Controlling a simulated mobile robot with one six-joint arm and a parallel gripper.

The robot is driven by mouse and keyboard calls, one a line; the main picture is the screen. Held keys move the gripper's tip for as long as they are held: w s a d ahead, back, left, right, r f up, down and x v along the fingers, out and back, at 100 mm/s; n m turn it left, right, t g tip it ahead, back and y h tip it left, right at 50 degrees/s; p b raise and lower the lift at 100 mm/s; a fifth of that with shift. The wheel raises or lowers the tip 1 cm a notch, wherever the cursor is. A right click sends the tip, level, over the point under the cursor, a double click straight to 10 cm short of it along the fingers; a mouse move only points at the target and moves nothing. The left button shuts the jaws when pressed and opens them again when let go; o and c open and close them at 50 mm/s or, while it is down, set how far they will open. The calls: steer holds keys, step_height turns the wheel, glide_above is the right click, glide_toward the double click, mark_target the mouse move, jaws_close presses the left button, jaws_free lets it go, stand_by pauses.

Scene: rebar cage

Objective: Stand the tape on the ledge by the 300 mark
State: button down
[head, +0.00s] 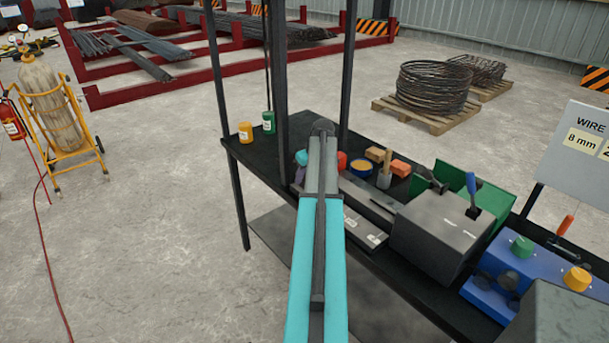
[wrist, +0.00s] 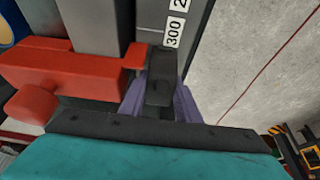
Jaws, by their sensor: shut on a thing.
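My gripper (wrist: 160,98) shows in the wrist view, with purple fingers on both sides of a dark block. It is shut on this block, which I take to be the tape (wrist: 159,68). The dark grey ledge (wrist: 151,13) runs up from just past the tape, with the white 300 label (wrist: 173,34) close to the tape's far right end. I cannot tell whether the tape touches the ledge. In the head view my arm hides the tape and most of the gripper; the ledge (head: 351,226) lies right of my arm.
A red object (wrist: 60,66) lies close left of the tape, by a grey post (wrist: 94,25). The black bench (head: 262,152) also carries a grey machine box (head: 437,232), a yellow tin (head: 246,133) and a green tin (head: 268,122). Open floor lies left of the bench.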

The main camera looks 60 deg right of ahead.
steer(key=shift+f, duration=0.15)
steer(key=c, duration=1.6)
jaws_free()
steer(key=shift+b+v, duration=1.45)
steer(key=shift+v, duration=4.7)
steer(key=shift+w, duration=0.1)
